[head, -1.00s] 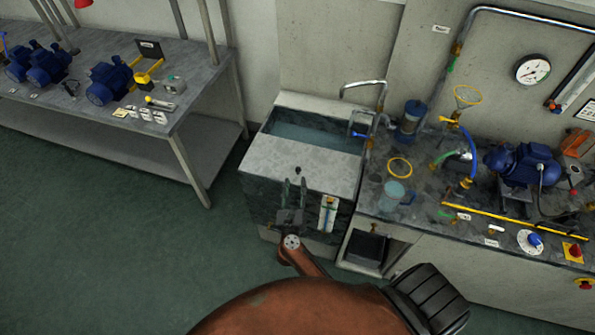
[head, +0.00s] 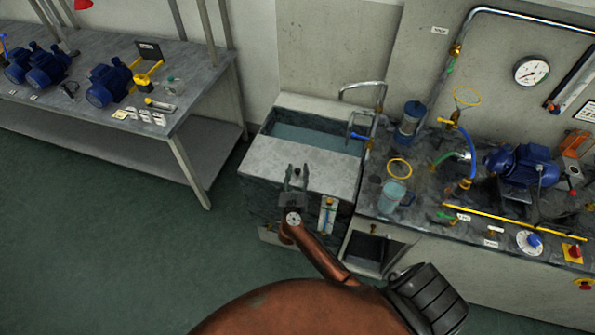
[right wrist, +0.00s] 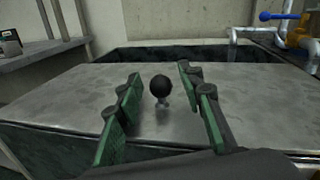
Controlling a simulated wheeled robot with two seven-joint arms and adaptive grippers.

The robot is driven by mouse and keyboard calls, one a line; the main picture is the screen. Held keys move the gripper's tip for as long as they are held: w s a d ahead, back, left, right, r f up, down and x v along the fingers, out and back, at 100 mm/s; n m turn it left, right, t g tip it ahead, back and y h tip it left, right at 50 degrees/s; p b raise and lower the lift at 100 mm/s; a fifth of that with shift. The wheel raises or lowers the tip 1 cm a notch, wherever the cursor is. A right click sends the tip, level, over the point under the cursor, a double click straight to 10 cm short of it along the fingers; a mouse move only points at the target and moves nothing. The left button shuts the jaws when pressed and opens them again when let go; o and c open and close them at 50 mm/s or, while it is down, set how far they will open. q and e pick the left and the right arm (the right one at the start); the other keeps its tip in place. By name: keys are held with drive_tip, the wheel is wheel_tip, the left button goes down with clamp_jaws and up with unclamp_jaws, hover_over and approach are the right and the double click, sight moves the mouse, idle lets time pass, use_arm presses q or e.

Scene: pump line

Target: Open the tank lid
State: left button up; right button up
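The tank (head: 258,212) stands in the middle of the head view. Its grey lid (head: 325,168) covers the front part, and water (head: 313,137) shows behind it. A small black round knob (right wrist: 161,86) on a short metal stem stands upright on the lid (right wrist: 70,95). The knob also shows in the head view (head: 298,171). My right gripper (head: 295,173) is at the lid's front edge. In the right wrist view its two green-padded fingers (right wrist: 166,92) are apart, with the knob between and beyond them, touching neither finger. My left gripper is in no view.
A metal tap (head: 364,84) and a blue-handled valve (head: 360,136) stand at the tank's back right. To the right, a bench holds a clear jug (head: 393,194), hoses and a blue pump (head: 523,164). A table with blue motors (head: 109,82) stands at the left.

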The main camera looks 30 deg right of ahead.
sight(301, 166)
clamp_jaws()
idle(0.4)
drive_tip(key=x, duration=0.4)
drive_tip(key=shift+d+f, duration=0.1)
drive_tip(key=shift+d, duration=0.4)
drive_tip(key=shift+s, duration=0.15)
drive_tip(key=shift+o, duration=0.2)
unclamp_jaws()
drive_tip(key=v, duration=1.2)
drive_tip(key=shift+a, duration=0.15)
